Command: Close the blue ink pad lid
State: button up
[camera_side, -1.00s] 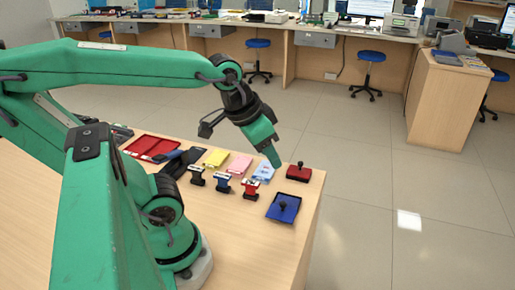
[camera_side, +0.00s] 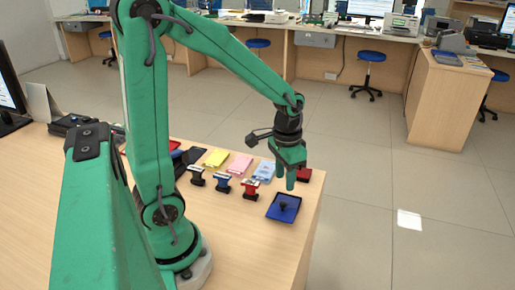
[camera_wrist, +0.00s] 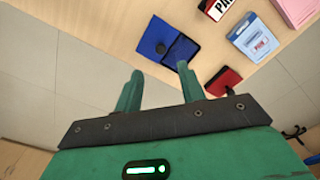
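The blue ink pad (camera_side: 286,213) lies near the right edge of the counter, with a dark knob on it. In the wrist view it shows as two blue parts side by side, a brighter panel (camera_wrist: 151,36) and a darker panel (camera_wrist: 184,52), with a dark knob between them. I cannot tell exactly how far the lid is open. My gripper (camera_side: 286,181) points down above the counter, just behind the blue ink pad in the side view. In the wrist view its fingers (camera_wrist: 158,70) are apart with nothing between them, short of the pad.
A red pad (camera_side: 305,175) sits close beside my gripper. Red (camera_side: 250,187), blue (camera_side: 222,184) and black (camera_side: 197,177) stamps stand to the left. Yellow (camera_side: 216,157), pink (camera_side: 239,163) and light blue (camera_side: 264,170) pads lie behind them. The front counter area is clear.

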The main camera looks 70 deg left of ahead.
aim_at(283, 202)
jog(key=shift+w+a+f, duration=0.1)
jog(key=shift+f, duration=0.2)
jog(key=shift+f, duration=0.15)
jog(key=shift+f, duration=3.75)
grip_shut()
